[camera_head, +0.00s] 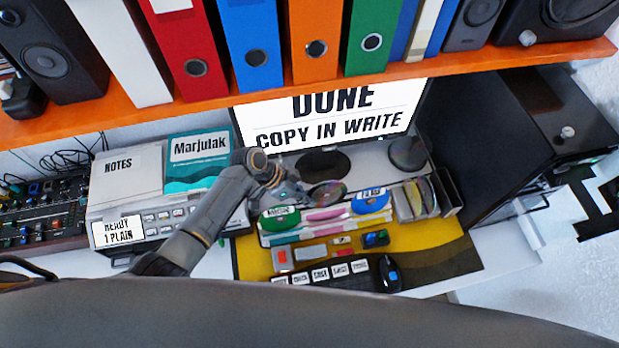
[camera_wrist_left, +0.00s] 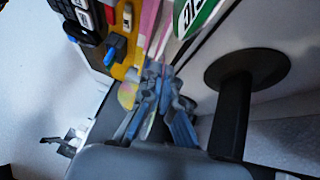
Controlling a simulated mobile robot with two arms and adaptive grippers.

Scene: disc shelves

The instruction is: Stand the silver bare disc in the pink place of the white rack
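The silver bare disc (camera_head: 327,193) is a shiny tilted disc behind the middle of the white rack, below the monitor. My left gripper (camera_head: 297,193) is at its left edge and looks shut on it. In the left wrist view the fingers (camera_wrist_left: 152,97) are close together, with part of the shiny disc (camera_wrist_left: 127,95) beside them. The white rack (camera_head: 263,241) stands on the desk. Its pink place (camera_head: 325,214) lies between a green labelled disc (camera_head: 280,217) and a blue labelled disc (camera_head: 371,201), and looks empty. My right gripper is not in view.
A holder with several discs (camera_head: 415,198) stands at the rack's right end. The monitor stand (camera_head: 322,162) is close behind. A keyboard (camera_head: 320,274) and mouse (camera_head: 389,273) lie in front on the yellow mat (camera_head: 440,232). Orange shelf (camera_head: 400,72) overhead.

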